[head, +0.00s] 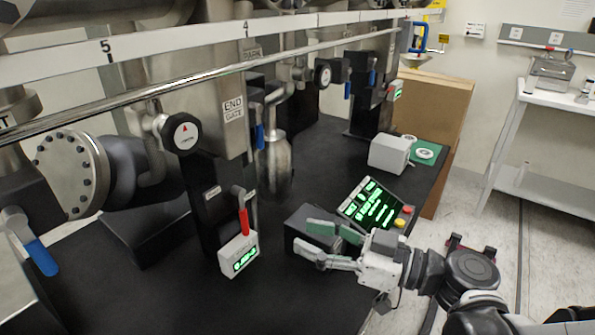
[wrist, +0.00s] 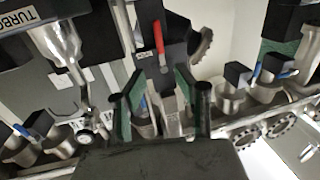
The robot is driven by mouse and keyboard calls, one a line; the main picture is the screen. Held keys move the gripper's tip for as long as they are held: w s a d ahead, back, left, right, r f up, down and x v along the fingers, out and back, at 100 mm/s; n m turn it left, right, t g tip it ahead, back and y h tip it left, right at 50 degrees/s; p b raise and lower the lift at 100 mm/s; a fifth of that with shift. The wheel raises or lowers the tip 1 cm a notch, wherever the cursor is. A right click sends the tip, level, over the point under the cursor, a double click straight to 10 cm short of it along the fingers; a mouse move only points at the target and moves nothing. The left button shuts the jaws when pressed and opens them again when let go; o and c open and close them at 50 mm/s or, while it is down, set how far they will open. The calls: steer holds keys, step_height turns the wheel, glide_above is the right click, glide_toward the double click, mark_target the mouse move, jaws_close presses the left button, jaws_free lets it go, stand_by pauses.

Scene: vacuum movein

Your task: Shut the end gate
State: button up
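The END GATE label (head: 233,109) is on a steel housing in the head view, above a black upright block. A red lever handle (head: 243,222) stands roughly upright low on that block, just above a small box with a green display (head: 239,254). A red handle (wrist: 158,38) also shows at the upper middle of the wrist view, beyond the fingertips. My gripper (head: 308,238) is open and empty, to the right of the red lever and apart from it. In the wrist view its green-padded fingers (wrist: 158,82) are spread, with the red handle above the gap.
A black knob (head: 181,134) and a blue handle (head: 260,137) flank the label. A tilted green-lit control panel (head: 370,203) and a grey box (head: 389,153) stand on the black bench (head: 300,297). A long steel rail (head: 200,78) crosses above.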

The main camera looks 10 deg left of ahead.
mark_target(243, 212)
steer(key=w+a, duration=0.1)
steer(key=a, duration=0.8)
steer(key=w+a, duration=0.1)
steer(key=a, duration=0.3)
steer(key=shift+w+a+b, duration=0.2)
steer(key=shift+w+b, duration=0.15)
steer(key=shift+b, duration=0.05)
steer(key=shift+c, duration=0.5)
jaws_close()
